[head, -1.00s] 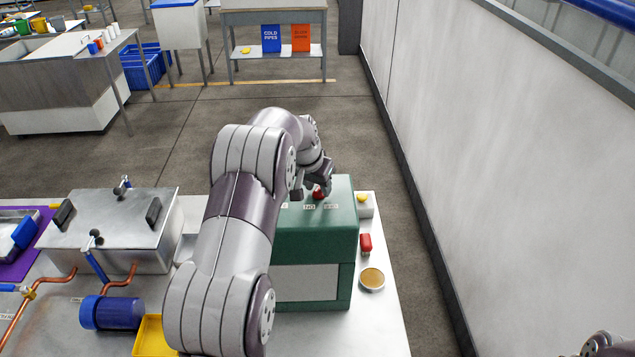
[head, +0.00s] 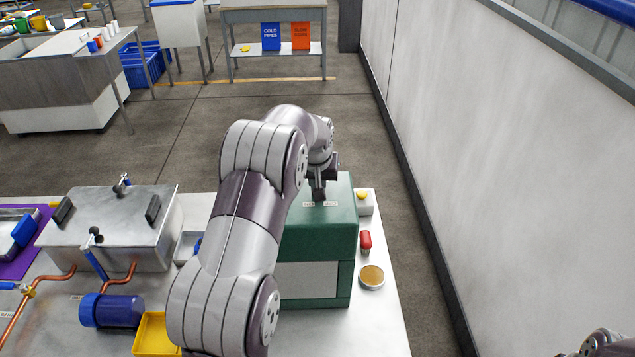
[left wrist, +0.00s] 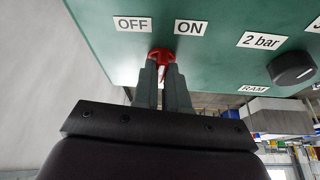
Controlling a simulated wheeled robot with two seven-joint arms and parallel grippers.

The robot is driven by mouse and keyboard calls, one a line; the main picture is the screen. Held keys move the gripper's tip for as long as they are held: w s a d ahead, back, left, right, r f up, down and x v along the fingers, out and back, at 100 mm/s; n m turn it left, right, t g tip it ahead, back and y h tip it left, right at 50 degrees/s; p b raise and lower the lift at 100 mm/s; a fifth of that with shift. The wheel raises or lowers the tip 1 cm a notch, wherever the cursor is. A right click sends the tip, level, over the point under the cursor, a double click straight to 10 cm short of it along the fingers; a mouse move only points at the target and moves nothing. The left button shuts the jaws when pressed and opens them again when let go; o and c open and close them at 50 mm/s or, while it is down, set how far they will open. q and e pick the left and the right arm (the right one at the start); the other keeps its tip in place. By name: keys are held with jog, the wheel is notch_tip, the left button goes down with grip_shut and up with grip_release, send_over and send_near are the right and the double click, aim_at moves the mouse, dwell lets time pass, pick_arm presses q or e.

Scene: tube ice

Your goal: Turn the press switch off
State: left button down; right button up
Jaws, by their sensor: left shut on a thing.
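The green press box (head: 318,240) stands on the table's right part. In the left wrist view its face (left wrist: 220,50) carries an OFF label (left wrist: 132,24) and an ON label (left wrist: 190,27). The red press switch (left wrist: 161,55) sits by these labels, about midway between them. My left gripper (left wrist: 161,72) is shut on the switch, one finger on each side of it. In the head view the left gripper (head: 318,194) is at the top of the box and hides the switch. Only part of my right arm shows at the lower right corner.
A black dial (left wrist: 292,69) sits beside a "2 bar" label (left wrist: 262,41), right of the switch. A red object (head: 365,240) and a round tan-topped dish (head: 371,277) stand right of the box. A metal tank (head: 110,228) and yellow tray (head: 155,335) are left.

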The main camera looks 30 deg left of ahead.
pick_arm(q)
jog(key=n+b, duration=0.1)
jog(key=n+y+b, duration=0.1)
jog(key=n, duration=0.1)
jog(key=shift+w+d+f+n+g, duration=0.1)
jog(key=shift+w+f+n+g, duration=0.05)
jog(key=shift+n+g, duration=0.15)
jog(key=shift+n+y+b, duration=0.3)
jog(key=shift+n+b, duration=0.35)
jog(key=shift+n, duration=0.15)
jog(key=shift+r+n+g, duration=0.25)
jog(key=shift+n+g, duration=0.15)
jog(key=shift+n, duration=0.3)
jog(key=shift+n+g+y+p, duration=0.3)
jog(key=shift+n+y+p, duration=0.1)
jog(key=shift+n, duration=0.4)
jog(key=shift+w, duration=0.1)
jog(key=c, duration=1.2)
grip_release()
jog(key=shift+f, duration=0.1)
jog(key=shift+o, duration=0.2)
